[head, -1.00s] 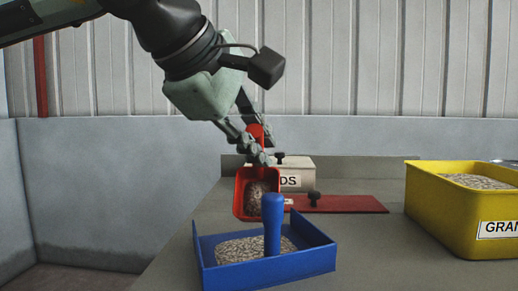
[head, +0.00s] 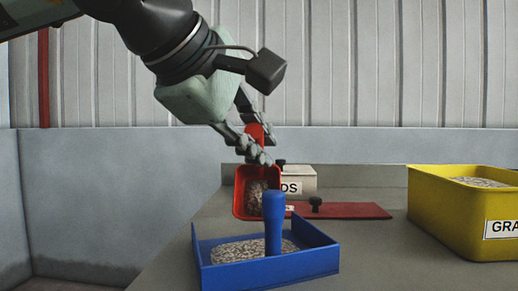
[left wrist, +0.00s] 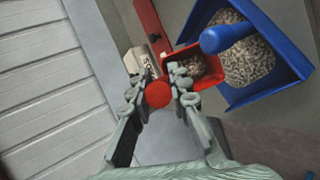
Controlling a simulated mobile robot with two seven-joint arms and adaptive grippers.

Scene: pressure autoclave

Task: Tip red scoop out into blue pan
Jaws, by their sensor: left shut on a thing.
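The red scoop (head: 240,205) hangs tilted behind the blue pan, its open side facing me and grainy material inside it. My left gripper (head: 258,150) is shut on the scoop's red handle, whose round end (left wrist: 158,94) shows between the fingers in the left wrist view. The blue pan (head: 280,268) stands on the bench with a heap of speckled grains in it and an upright blue handle (head: 273,225). The handle hides part of the scoop. In the left wrist view the scoop's mouth is right at the pan's edge; I cannot tell whether they touch. My right gripper is out of view.
A yellow bin (head: 450,222) of grains stands at the right. A white labelled box (head: 302,181) and a red lid (head: 345,210) with a black knob lie behind the pan. Bare bench lies between pan and bin.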

